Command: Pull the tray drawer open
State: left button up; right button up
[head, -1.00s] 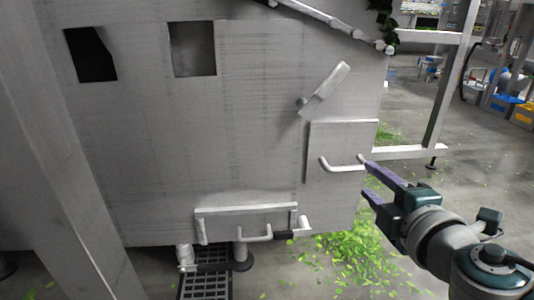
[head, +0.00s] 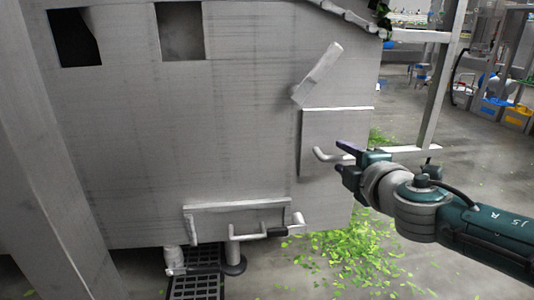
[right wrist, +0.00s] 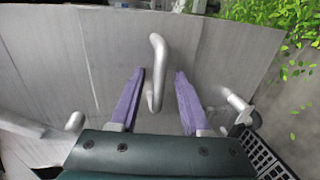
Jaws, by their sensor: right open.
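A grey rectangular panel (head: 335,130), probably the tray drawer's front, is on the right part of the machine's metal face. It looks closed. Its pale bar handle (head: 322,156) stands out from it. My right gripper (head: 347,161) is open, with one purple finger above the handle's right end and one below. In the right wrist view the handle (right wrist: 157,65) shows between the two open fingers (right wrist: 159,78). I cannot tell whether either finger touches it. My left gripper is not in view.
A tilted paddle-like lever (head: 318,72) is above the panel. A lower flap (head: 237,217) with a dark-gripped handle (head: 262,234) is to the lower left. A black floor grate (head: 198,282) lies below. Green leaf scraps (head: 350,246) litter the floor.

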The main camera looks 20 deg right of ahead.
jog(key=shift+w, duration=0.1)
jog(key=shift+c, duration=0.3)
jog(key=shift+r, duration=0.1)
jog(key=shift+c, duration=0.8)
grip_shut()
